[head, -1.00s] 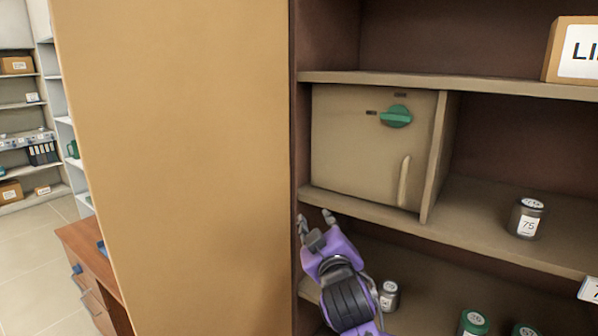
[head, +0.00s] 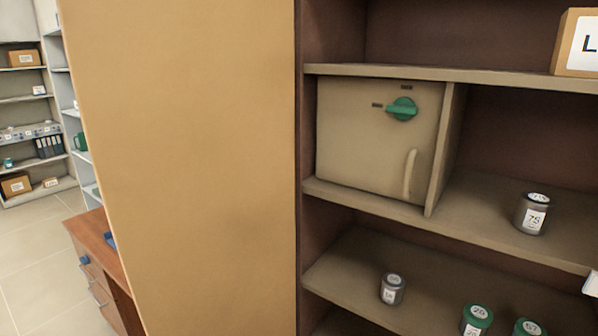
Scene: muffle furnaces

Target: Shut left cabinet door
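The left cabinet door (head: 185,170) is a large plain tan panel. It stands open, swung out at the cabinet's left side, and fills much of the left half of the head view. Its right edge meets the dark brown side of the cabinet (head: 299,150). No handle shows on the part of the door in view. Neither of my grippers is in view, so their states and positions are hidden.
Inside the cabinet a small beige locker (head: 365,140) with a green knob (head: 402,108) is shut. Jars (head: 532,213) and a labelled box (head: 577,45) stand on the shelves. Left of the door are a wooden drawer desk (head: 95,262) and open floor (head: 35,260).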

